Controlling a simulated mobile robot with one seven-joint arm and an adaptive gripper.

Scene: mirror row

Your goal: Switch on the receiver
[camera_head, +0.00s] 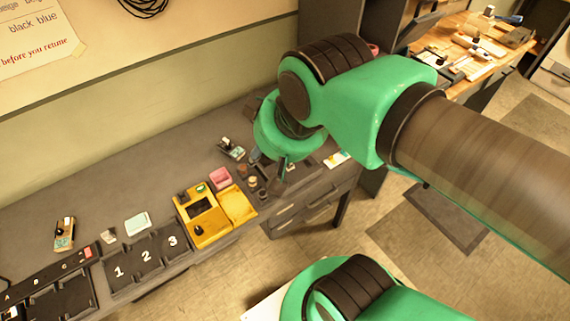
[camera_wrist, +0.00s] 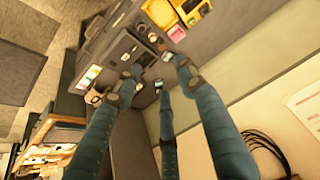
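A yellow device (camera_head: 203,216) with a dark screen, a green spot and a dark knob stands on the grey bench, with a yellow panel beside it. I cannot tell for sure that it is the receiver. Part of it shows at the top of the wrist view (camera_wrist: 199,14). My gripper (camera_head: 283,172) is over the bench to the right of the yellow device, pointing down and mostly hidden by my own wrist. In the wrist view, my gripper's teal fingers (camera_wrist: 158,84) are spread apart, with nothing seen held between them. Small dark items lie below the fingertips.
A pink box (camera_head: 220,177) stands behind the yellow device. A small board with a knob (camera_head: 231,149) lies farther back. A tray marked 1, 2, 3 (camera_head: 147,284) and a black strip marked A, B, C (camera_head: 48,275) lie left. The wall runs behind the bench (camera_head: 125,180).

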